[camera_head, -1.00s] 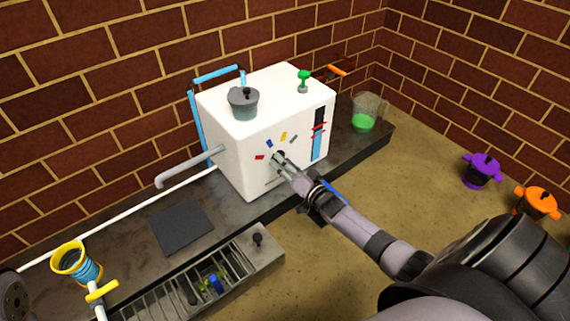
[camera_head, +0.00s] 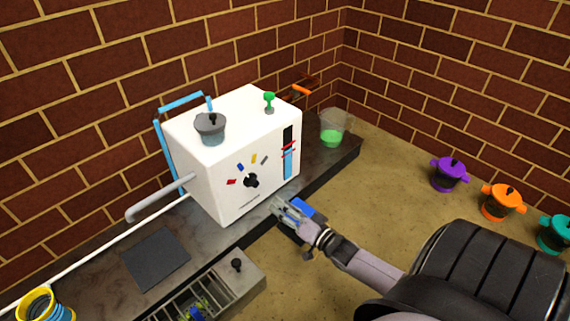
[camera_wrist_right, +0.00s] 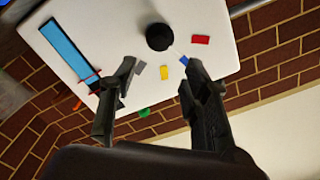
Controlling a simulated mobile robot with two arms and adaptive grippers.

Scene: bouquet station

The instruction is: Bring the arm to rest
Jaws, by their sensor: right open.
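My right gripper (camera_head: 280,208) is open and empty in front of the lower right of the white machine (camera_head: 215,190), apart from its black knob (camera_head: 251,181). In the right wrist view its two fingers (camera_wrist_right: 155,75) stand apart with nothing between them. The black knob (camera_wrist_right: 159,37) shows beyond the fingers, on the machine's white face, with red, blue, yellow and grey marks around it. My left gripper is not in view.
A grey pot (camera_head: 210,130) and a green-topped valve (camera_head: 269,101) sit on the machine. A jug with green liquid (camera_head: 332,130) stands on the counter to the right. Purple (camera_head: 449,174), orange (camera_head: 502,201) and teal (camera_head: 555,234) pots stand at right. The dark mat (camera_head: 156,258) is bare.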

